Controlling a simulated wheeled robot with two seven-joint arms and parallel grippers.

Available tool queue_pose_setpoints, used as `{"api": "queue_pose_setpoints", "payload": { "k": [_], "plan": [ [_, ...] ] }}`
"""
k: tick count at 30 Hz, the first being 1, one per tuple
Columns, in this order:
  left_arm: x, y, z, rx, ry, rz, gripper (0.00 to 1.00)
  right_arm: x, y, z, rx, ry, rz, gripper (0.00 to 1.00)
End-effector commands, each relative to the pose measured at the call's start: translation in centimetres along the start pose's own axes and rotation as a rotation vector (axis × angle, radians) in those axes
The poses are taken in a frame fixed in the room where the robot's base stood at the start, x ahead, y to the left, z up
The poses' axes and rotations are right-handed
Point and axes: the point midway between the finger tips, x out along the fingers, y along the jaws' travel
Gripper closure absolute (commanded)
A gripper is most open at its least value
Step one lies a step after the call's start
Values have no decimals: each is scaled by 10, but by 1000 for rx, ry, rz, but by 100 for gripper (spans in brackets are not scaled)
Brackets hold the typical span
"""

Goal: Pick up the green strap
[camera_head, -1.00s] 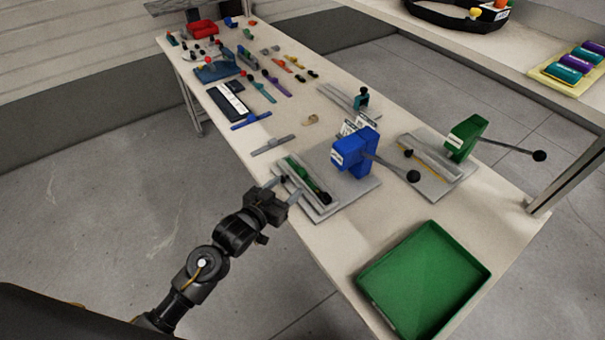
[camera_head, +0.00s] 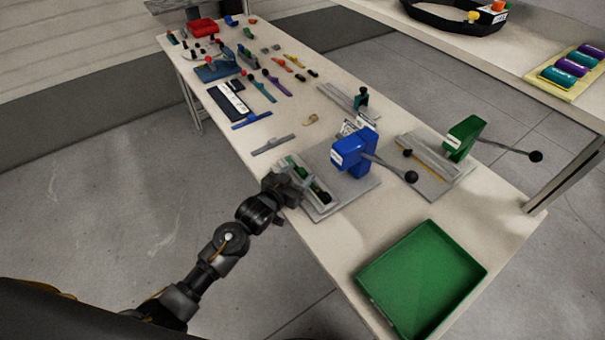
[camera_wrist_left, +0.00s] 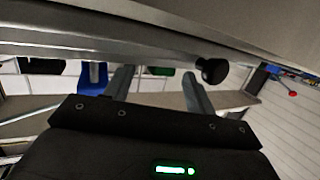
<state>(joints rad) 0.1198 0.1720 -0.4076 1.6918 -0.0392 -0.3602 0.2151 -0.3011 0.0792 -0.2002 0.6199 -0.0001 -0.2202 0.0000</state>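The green strap (camera_head: 314,184) lies in the long grey fixture (camera_head: 322,210) beside the blue press (camera_head: 354,153). A black knob (camera_head: 326,198) is at the strap's near end. My left gripper (camera_head: 298,178) is at the fixture's left side, over the strap's middle, and hides part of it. In the left wrist view, the two fingers of this gripper (camera_wrist_left: 160,88) stand apart, with the black knob (camera_wrist_left: 213,70) close to the right finger. No strap can be made out between them. My right gripper is out of view.
An empty green tray (camera_head: 423,275) is at the table's near end. A green press (camera_head: 463,137) with a long lever stands right of the blue one. Several small parts and a red bin (camera_head: 202,28) fill the table's far end.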

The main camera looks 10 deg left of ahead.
Motion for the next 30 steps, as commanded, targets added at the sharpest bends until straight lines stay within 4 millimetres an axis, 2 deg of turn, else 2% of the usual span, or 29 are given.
{"api": "queue_pose_setpoints", "payload": {
  "k": [1,10,22,30],
  "plan": [
    [0,0,0,0,0,0,51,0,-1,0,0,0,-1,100],
    [0,0,0,0,-1,0,90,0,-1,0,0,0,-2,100],
    [-1,0,-4,0,0,-1,90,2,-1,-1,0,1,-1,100],
    [-6,0,-31,1,4,0,90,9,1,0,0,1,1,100]
  ]
}}
